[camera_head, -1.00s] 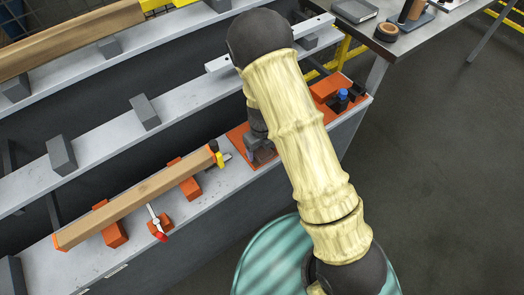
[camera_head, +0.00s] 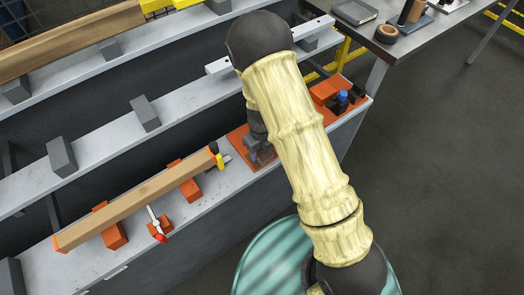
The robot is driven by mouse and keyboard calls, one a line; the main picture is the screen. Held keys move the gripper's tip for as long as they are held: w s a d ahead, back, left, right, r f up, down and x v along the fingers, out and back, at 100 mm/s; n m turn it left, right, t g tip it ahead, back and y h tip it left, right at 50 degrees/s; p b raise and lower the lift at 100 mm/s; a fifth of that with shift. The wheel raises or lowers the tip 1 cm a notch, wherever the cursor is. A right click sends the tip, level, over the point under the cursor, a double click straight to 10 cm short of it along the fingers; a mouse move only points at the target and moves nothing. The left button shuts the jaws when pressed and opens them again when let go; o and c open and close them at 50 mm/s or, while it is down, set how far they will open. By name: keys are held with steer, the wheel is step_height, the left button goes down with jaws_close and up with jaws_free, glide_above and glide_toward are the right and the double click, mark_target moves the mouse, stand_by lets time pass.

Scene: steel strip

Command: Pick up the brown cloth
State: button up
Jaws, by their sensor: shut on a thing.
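My gripper (camera_head: 256,150) points down over an orange tray (camera_head: 237,136) near the right part of the front grey shelf. My pale-sleeved arm hides much of it. Its fingers are shut on a small, dull brown patch (camera_head: 266,157), which looks like the brown cloth. The cloth is mostly hidden by the gripper and arm, and I cannot tell whether it touches the tray.
A wooden beam (camera_head: 140,205) lies on orange blocks left of my gripper, with a red-tipped clamp (camera_head: 156,224) and a yellow-black tool (camera_head: 216,155). An orange bin (camera_head: 326,90) with a blue-capped bottle (camera_head: 342,97) stands right. A teal drum (camera_head: 262,262) is below.

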mark_target(261, 150)
step_height(261, 150, up, 10)
steer(key=shift+r+p, duration=0.1)
steer(key=shift+p, duration=0.75)
